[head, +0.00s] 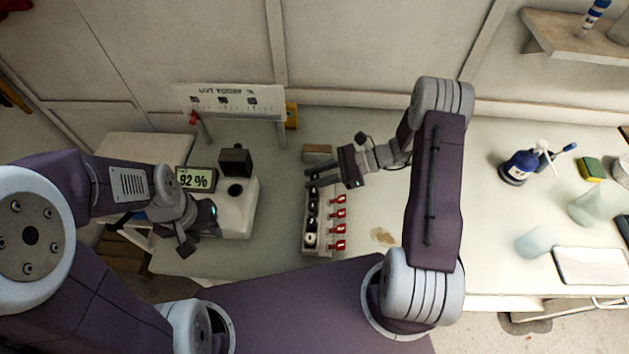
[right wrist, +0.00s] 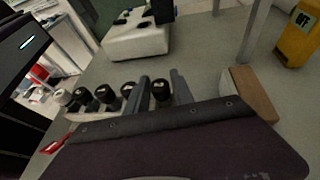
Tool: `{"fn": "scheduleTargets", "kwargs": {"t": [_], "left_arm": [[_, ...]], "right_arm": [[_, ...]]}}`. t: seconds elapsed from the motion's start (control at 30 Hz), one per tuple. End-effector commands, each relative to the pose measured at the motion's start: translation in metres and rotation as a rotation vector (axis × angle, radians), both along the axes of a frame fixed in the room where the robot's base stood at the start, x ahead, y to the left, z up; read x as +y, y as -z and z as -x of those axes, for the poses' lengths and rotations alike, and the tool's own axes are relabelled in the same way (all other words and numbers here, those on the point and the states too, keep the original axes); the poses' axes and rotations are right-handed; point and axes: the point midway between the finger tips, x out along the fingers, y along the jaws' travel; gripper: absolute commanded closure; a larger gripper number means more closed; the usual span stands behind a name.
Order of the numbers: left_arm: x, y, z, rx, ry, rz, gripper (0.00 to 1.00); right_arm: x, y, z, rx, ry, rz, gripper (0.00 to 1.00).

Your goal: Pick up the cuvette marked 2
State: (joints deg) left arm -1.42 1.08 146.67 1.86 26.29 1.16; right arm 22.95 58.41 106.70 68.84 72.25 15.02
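A narrow rack (head: 308,249) on the table holds a row of cuvettes with dark caps and one pale cap (head: 310,239). Red tags (head: 340,213) stick out on its right side; I cannot read their numbers, so I cannot tell which cuvette is marked 2. My right gripper (head: 319,177) is over the far end of the rack, fingers apart. In the right wrist view a black-capped cuvette (right wrist: 161,91) shows between the fingers; I cannot tell whether they touch it. My left gripper (head: 187,243) hangs by the white device, its fingers unclear.
A white device (head: 238,214) with a dark open lid and a display (head: 196,179) reading 92 % stands left of the rack. A brown block (head: 317,152) sits just beyond the rack. A white panel on legs (head: 230,101) stands behind. A blue bottle (head: 519,165) is far right.

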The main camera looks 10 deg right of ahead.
Motion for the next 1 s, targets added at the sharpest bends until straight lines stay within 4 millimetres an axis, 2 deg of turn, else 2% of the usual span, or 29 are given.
{"fn": "scheduleTargets", "kwargs": {"t": [0.07,0.1,0.17,0.43,0.57,1.0], "left_arm": [[0.0,0.0,0.0,0.0,0.0,0.0,0.61],[0.0,0.0,0.0,0.0,0.0,0.0,0.61],[0.0,0.0,0.0,0.0,0.0,0.0,0.61],[0.0,0.0,0.0,0.0,0.0,0.0,0.61],[0.0,0.001,0.0,0.0,0.0,0.0,0.61],[0.0,0.004,0.0,0.0,0.0,0.0,0.61]], "right_arm": [[0.0,0.0,0.0,0.0,0.0,0.0,0.74],[0.0,0.0,0.0,0.0,0.0,0.0,0.85],[0.0,0.0,0.0,0.0,0.0,0.0,1.0],[-0.001,-0.001,0.0,0.0,0.0,0.0,1.0],[-0.001,-0.009,0.0,-0.002,-0.001,0.0,1.0],[-0.001,-0.09,-0.001,-0.004,0.001,0.0,1.0]]}}
